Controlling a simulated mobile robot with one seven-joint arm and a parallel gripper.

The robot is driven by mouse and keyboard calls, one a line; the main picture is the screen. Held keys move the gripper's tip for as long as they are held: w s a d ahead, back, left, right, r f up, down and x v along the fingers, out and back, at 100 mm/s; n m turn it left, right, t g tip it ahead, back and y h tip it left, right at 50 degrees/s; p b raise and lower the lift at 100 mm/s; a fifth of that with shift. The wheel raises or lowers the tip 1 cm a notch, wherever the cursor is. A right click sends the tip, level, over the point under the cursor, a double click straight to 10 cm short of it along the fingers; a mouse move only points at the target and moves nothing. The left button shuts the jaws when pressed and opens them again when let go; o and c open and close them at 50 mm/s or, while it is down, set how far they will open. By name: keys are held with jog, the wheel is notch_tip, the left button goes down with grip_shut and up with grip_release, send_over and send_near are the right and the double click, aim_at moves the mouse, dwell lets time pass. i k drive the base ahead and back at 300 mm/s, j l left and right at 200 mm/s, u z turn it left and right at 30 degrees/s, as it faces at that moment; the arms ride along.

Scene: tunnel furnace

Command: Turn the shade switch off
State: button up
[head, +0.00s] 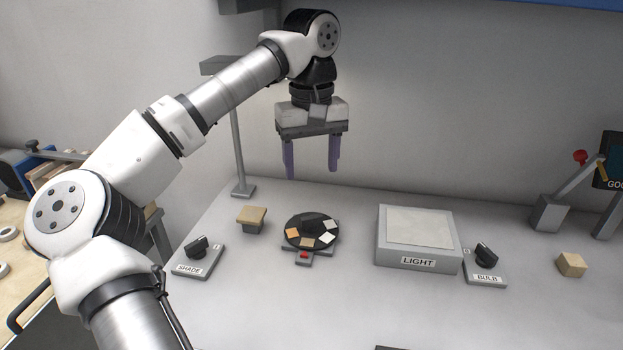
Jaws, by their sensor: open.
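The shade switch is a black rotary knob (197,246) on a grey base plate labelled SHADE (189,268), at the left front of the grey table. The knob sits tilted on its plate, with a small mark at the plate's upper right; which setting it points to is too small to tell. My gripper (312,172) is open and empty, with two purple fingers pointing down. It hangs above the back of the table, up and to the right of the shade switch, well apart from it.
A round black dial with coloured tiles (312,231) and a red button (304,256) stands right of the shade switch. A small tan-topped block (251,215), a LIGHT box (417,240), a BULB switch (486,258) and a wooden cube (571,264) stand around. A lamp post (239,150) rises behind.

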aim_at(196, 250)
jog(key=k, duration=1)
